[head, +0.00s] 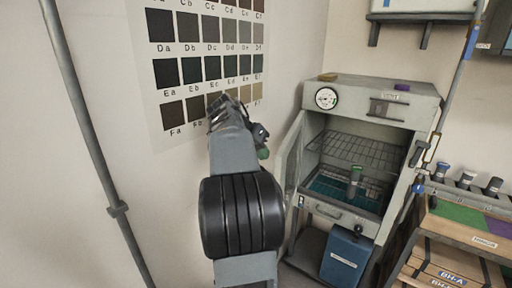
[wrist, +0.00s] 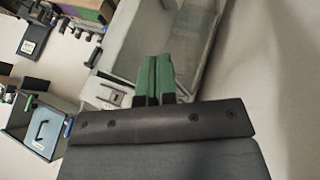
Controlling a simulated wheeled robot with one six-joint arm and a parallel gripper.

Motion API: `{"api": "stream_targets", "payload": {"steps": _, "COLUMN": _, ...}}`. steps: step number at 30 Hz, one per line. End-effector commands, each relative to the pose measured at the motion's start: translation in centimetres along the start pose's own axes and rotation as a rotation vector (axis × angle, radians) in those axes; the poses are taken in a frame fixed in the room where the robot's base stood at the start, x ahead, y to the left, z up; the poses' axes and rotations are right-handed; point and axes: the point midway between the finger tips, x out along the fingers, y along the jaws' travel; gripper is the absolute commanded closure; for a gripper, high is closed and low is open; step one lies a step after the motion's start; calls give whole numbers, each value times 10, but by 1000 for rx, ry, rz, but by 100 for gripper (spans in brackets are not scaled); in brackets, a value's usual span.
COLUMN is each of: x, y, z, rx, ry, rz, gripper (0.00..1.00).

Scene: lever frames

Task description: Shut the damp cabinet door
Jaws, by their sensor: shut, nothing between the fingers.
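The damp cabinet (head: 372,97) is a grey box with a round dial on its top front, standing right of centre in the head view. Its door (head: 292,158) is a pale framed pane on the left side, standing open and seen nearly edge-on. In the wrist view a pale framed pane that looks like the door (wrist: 150,35) lies just beyond my fingertips. My gripper (head: 263,152) is left of the door, its green fingers shut together and empty; they also show in the wrist view (wrist: 155,75). Contact with the door cannot be told.
Wire shelves and a green-topped item (head: 356,175) are inside the cabinet. A blue container (head: 345,257) stands below it. A bench with wooden boxes (head: 447,262) is at the right. A colour chart (head: 205,60) hangs on the left wall, near a vertical pipe (head: 88,135).

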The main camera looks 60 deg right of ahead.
Motion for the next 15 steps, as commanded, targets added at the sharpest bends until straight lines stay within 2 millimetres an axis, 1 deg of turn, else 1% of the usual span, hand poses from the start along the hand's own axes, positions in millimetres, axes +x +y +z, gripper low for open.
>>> {"api": "stream_targets", "payload": {"steps": 1, "x": 8, "y": 1, "z": 0, "rx": 1, "ry": -3, "rz": 2, "gripper": 100}}
{"api": "stream_targets", "payload": {"steps": 6, "x": 28, "y": 0, "z": 0, "rx": 0, "ry": -1, "rz": 1, "gripper": 100}}
{"api": "stream_targets", "payload": {"steps": 9, "x": 36, "y": 0, "z": 0, "rx": 0, "ry": 0, "rz": 0, "gripper": 100}}
{"api": "stream_targets", "payload": {"steps": 15, "x": 43, "y": 0, "z": 0, "rx": -1, "ry": 0, "rz": -1, "gripper": 100}}
